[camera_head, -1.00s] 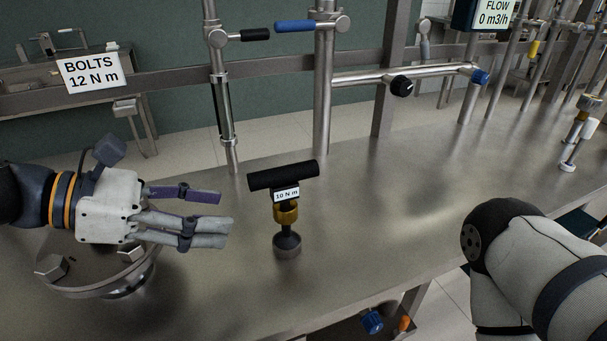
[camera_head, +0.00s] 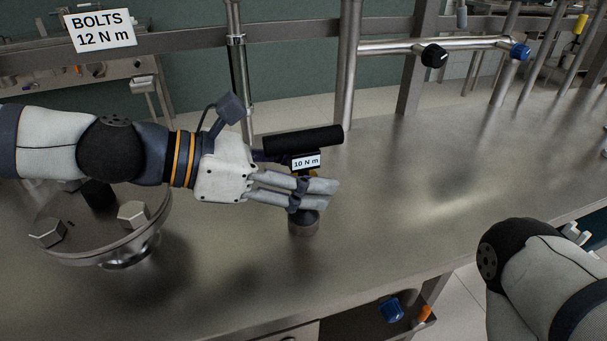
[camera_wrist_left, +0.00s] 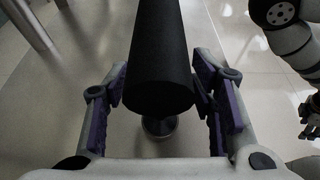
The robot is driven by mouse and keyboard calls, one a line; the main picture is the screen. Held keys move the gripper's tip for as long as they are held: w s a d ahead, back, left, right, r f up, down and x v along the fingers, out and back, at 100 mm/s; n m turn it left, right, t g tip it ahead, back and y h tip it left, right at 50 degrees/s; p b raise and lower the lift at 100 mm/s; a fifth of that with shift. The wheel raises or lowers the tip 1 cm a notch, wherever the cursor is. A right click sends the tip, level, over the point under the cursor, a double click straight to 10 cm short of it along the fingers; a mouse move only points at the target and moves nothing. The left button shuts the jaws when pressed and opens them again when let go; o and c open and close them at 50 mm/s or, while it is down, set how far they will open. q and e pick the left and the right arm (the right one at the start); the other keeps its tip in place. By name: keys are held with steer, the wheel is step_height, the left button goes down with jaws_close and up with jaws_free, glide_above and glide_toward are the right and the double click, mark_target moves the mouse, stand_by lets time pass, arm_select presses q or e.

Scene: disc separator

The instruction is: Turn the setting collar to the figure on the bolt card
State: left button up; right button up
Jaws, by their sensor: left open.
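The bolt card (camera_head: 103,31) at the upper left reads "BOLTS 12 N m". A torque tool with a black T-handle (camera_head: 303,142) stands upright on the bench, and its small label (camera_head: 306,162) reads "10 N m". Only a sliver of its gold setting collar (camera_head: 313,173) shows; my fingers hide the rest. My left gripper (camera_head: 300,176) is open, with its fingers on either side of the tool just below the handle. In the left wrist view the black handle (camera_wrist_left: 160,60) lies between the purple-padded fingers, with gaps visible. My right gripper is cut off at the right edge (camera_wrist_left: 311,112).
A round flanged lid (camera_head: 100,235) with hex bolts sits under my left forearm. Upright pipes and a rail with a black knob (camera_head: 434,55) and a blue-ended fitting (camera_head: 520,51) stand behind. The steel bench (camera_head: 420,190) is clear right of the tool.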

arm_select(q)
steer(key=c, duration=1.2)
steer(key=shift+r+m+g+p, duration=0.15)
steer(key=shift+m+g+p, duration=0.15)
steer(key=shift+m+g, duration=0.5)
steer(key=shift+g, duration=0.1)
steer(key=o, duration=1.2)
